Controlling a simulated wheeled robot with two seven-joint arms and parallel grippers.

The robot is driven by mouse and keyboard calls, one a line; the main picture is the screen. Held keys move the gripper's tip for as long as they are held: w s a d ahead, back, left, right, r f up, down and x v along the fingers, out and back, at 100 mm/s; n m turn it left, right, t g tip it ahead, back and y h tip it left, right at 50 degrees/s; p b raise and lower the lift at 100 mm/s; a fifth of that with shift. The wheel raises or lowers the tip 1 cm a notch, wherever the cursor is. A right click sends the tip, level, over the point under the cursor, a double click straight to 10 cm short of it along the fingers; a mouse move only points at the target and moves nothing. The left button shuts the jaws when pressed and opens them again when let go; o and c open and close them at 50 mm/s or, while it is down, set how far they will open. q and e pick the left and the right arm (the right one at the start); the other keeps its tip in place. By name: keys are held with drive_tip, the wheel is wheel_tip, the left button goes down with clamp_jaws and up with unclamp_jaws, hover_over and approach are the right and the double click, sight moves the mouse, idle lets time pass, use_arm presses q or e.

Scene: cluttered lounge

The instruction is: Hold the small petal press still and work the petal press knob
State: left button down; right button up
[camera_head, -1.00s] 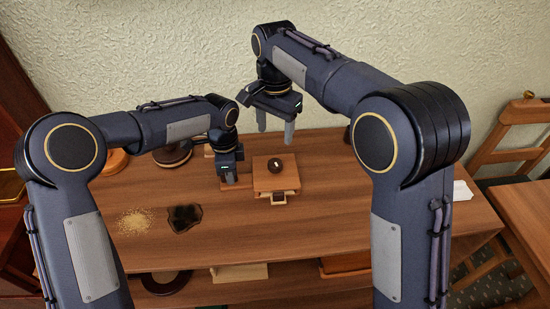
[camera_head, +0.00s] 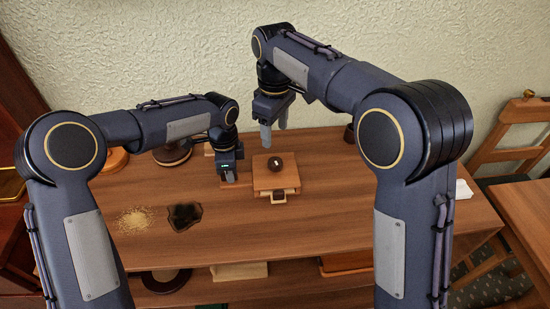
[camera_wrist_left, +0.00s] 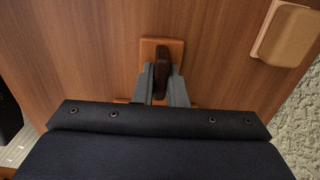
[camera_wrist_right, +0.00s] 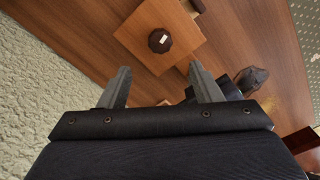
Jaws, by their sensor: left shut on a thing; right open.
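The small petal press (camera_head: 262,181) is a square orange-brown wooden block on the table. Its round dark knob (camera_head: 275,163) with a white mark sits on top. Both also show in the right wrist view, the press (camera_wrist_right: 140,38) and the knob (camera_wrist_right: 160,41). My left gripper (camera_head: 228,178) is just left of the press. In the left wrist view it is shut on a dark brown upright grip (camera_wrist_left: 162,62) on a small orange plate (camera_wrist_left: 148,45); the press body is mostly hidden there. My right gripper (camera_head: 274,128) is open and empty, above and behind the knob, apart from it.
A pale pile of grains (camera_head: 135,221) and a dark patch (camera_head: 184,217) lie on the table to the left. A light wooden block (camera_wrist_left: 285,32) stands near the left gripper. The textured wall is close behind the press. The table right of the press is mostly clear.

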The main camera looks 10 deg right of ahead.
sight(275, 161)
wheel_tip(275, 161, down, 11)
drive_tip(key=shift+r, duration=0.15)
drive_tip(key=c, duration=1)
drive_tip(key=shift+m, duration=0.4)
drive_tip(key=m, duration=0.5)
drive_tip(key=shift+m, duration=0.7)
